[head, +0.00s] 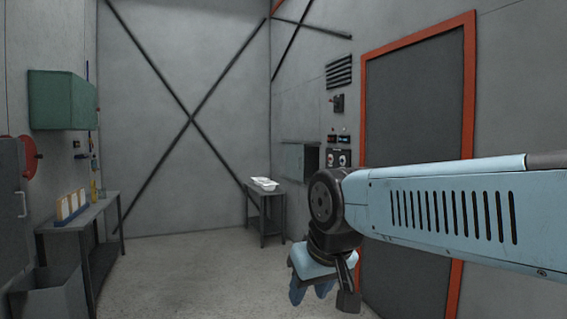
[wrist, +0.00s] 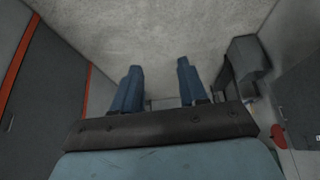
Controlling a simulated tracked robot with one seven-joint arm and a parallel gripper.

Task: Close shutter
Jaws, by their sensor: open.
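A small grey-green panel (head: 293,161) stands on the back part of the right wall, with a dark opening (head: 312,160) at its right edge. It looks like the shutter, standing at least partly open, but it is small in the head view. My gripper (head: 311,293) hangs low in front of the red-framed door, well nearer to me than the panel and apart from it. In the wrist view my gripper (wrist: 159,68) has its two blue fingers spread wide with nothing between them. The shutter cannot be made out in the wrist view.
A small table (head: 265,196) with a white tray (head: 263,184) stands below the panel. A red-framed door (head: 413,107) is on the right. A long bench (head: 80,217), a green cabinet (head: 62,100) and a grey bin (head: 50,298) line the left. The middle floor (head: 185,265) is clear.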

